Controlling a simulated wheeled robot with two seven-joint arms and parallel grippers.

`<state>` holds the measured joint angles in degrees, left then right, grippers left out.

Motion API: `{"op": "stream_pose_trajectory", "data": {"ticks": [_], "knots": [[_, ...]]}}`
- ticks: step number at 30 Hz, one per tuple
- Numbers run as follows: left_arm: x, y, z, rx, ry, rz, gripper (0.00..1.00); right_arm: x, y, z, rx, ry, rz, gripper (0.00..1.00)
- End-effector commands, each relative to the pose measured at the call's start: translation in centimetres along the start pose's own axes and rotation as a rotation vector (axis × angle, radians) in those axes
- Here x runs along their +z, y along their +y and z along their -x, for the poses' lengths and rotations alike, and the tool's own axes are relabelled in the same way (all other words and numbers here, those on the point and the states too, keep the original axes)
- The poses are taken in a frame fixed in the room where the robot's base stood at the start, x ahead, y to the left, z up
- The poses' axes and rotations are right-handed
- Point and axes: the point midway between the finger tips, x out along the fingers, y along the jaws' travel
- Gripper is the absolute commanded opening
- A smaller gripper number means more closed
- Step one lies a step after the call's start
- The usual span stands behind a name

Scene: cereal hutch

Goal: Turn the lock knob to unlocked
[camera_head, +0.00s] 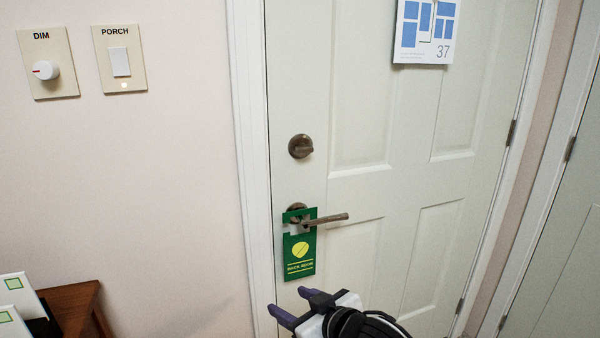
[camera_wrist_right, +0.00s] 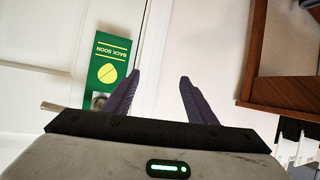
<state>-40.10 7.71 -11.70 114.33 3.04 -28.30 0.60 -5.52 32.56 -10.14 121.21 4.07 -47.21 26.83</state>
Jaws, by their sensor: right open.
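The lock knob (camera_head: 301,146) is a round bronze thumb-turn on the white door (camera_head: 360,120), above the lever handle (camera_head: 325,220). Its turn piece looks roughly level. A green door hanger (camera_head: 299,255) hangs from the lever; it also shows upside down in the right wrist view (camera_wrist_right: 107,62). My right gripper (camera_head: 293,303) is low in front of the door, below the hanger and well below the knob. Its purple fingers (camera_wrist_right: 158,97) are apart with nothing between them. The lock knob does not show in the right wrist view. My left gripper is in neither view.
A dimmer plate (camera_head: 62,83) and a porch switch plate (camera_head: 137,80) are on the wall left of the door frame. A brown wooden table (camera_head: 75,295) with white-and-green cards stands at lower left. A printed sheet (camera_head: 424,55) is on the door. The space before the knob is clear.

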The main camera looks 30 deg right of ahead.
Motion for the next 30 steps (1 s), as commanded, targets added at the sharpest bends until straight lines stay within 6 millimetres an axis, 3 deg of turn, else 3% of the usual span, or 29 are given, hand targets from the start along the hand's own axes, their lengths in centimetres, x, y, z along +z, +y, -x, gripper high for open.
{"op": "stream_pose_trajectory", "data": {"ticks": [1,3,6,10,13,17,30], "knots": [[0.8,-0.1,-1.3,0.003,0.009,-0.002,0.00,-4.4,2.2,-0.4,0.045,0.081,0.007,0.52],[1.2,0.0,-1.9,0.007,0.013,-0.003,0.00,-9.9,4.7,0.7,0.103,0.165,-0.010,0.52],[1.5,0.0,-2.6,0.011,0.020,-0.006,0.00,-16.3,7.6,3.2,0.179,0.275,-0.043,0.52],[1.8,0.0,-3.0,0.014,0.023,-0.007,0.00,-21.5,10.1,6.7,0.248,0.382,-0.086,0.52],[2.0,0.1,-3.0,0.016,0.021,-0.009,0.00,-23.6,11.1,8.4,0.276,0.426,-0.109,0.52],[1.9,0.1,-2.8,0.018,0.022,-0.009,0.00,-24.7,11.7,8.6,0.289,0.443,-0.121,0.52],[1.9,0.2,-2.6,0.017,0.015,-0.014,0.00,-27.8,13.9,2.2,0.288,0.443,-0.122,0.52]]}}
